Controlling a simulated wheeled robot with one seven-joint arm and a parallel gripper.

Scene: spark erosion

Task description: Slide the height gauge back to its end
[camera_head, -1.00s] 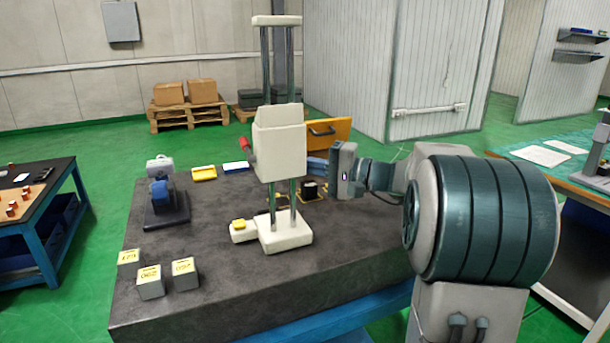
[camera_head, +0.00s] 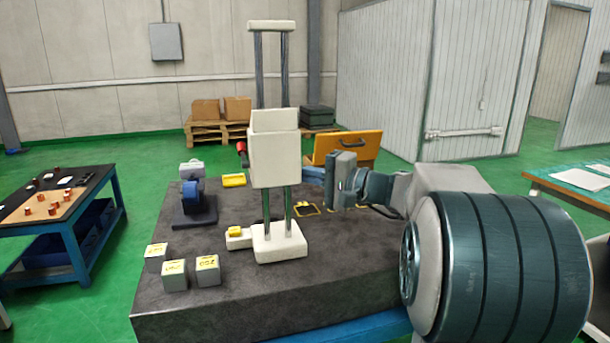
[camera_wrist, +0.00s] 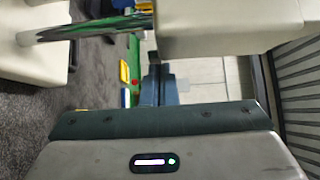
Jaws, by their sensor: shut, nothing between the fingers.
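The height gauge (camera_head: 275,160) stands upright on the dark stone table, a cream head on two metal columns with a cream base (camera_head: 280,246) and a crossbar on top. A red part (camera_head: 241,148) is on the head's left side.
The stone table (camera_head: 220,295) carries several marked blocks (camera_head: 174,275) at the front left, a blue and grey instrument (camera_head: 193,200) and a yellow item (camera_head: 233,180) behind. An orange case (camera_head: 345,146) is behind my gripper. The table's front centre is clear.

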